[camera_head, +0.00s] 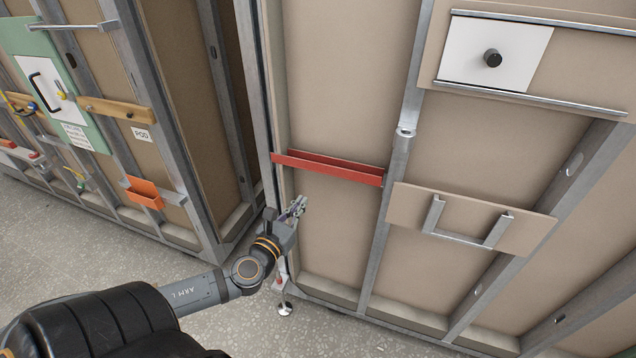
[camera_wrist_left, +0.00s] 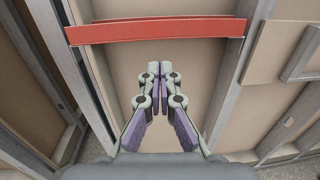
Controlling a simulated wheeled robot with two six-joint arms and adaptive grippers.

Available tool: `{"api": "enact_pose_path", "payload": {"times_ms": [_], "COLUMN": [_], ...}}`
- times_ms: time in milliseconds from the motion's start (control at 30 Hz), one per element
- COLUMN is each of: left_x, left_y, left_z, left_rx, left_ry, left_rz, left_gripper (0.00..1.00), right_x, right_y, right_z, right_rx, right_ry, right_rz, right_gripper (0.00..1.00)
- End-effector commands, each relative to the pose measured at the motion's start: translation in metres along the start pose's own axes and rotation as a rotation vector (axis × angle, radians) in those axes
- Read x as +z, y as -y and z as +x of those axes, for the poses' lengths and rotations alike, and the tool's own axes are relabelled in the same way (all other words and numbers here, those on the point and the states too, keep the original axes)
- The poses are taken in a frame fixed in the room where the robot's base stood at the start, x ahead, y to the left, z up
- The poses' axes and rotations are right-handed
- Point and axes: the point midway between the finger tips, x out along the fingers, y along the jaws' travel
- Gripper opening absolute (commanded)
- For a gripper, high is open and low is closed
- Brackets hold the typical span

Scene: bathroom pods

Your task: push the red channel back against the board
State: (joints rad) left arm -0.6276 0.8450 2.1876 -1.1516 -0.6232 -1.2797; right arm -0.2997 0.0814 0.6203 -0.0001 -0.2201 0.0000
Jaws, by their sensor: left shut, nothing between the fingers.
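The red channel (camera_head: 328,168) is a long red strip across the bay between two grey metal studs. Its front face stands out from the board (camera_head: 335,225), and a gap shows behind its upper edge. In the left wrist view the red channel (camera_wrist_left: 155,31) runs across the top, beyond my fingertips. My left gripper (camera_head: 300,203) is below the channel, apart from it, in front of the beige board. In the left wrist view the left gripper (camera_wrist_left: 160,70) is shut and empty. My right gripper is not in view.
A beige panel with a metal U-shaped bracket (camera_head: 468,220) is to the right. A white plate with a black knob (camera_head: 492,58) sits above it. A neighbouring pod with an orange holder (camera_head: 145,193) stands at left. Speckled floor (camera_head: 90,240) lies open in front.

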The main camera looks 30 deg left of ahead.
Motion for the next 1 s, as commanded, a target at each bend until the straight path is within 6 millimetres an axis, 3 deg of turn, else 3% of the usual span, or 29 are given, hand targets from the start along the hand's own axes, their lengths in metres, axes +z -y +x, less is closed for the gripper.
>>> {"api": "enact_pose_path", "payload": {"times_ms": [100,300,500,700,1000], "left_x": [0.000,0.003,0.002,0.000,-0.001], "left_y": [-0.001,-0.001,0.000,0.000,0.000], "left_z": [0.028,0.071,0.102,0.114,0.115], "left_rx": [0.005,0.006,0.002,0.000,0.000], "left_ry": [0.006,0.002,0.000,-0.001,-0.002], "left_rz": [-0.009,-0.010,-0.006,-0.004,-0.003], "left_gripper": [0.00,0.00,0.00,0.00,0.00], "right_x": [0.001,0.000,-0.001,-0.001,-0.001], "right_y": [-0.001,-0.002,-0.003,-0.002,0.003], "right_z": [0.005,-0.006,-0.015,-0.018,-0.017], "right_rx": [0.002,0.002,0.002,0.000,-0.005], "right_ry": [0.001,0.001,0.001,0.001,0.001], "right_rz": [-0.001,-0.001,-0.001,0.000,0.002], "right_gripper": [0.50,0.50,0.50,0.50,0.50]}}
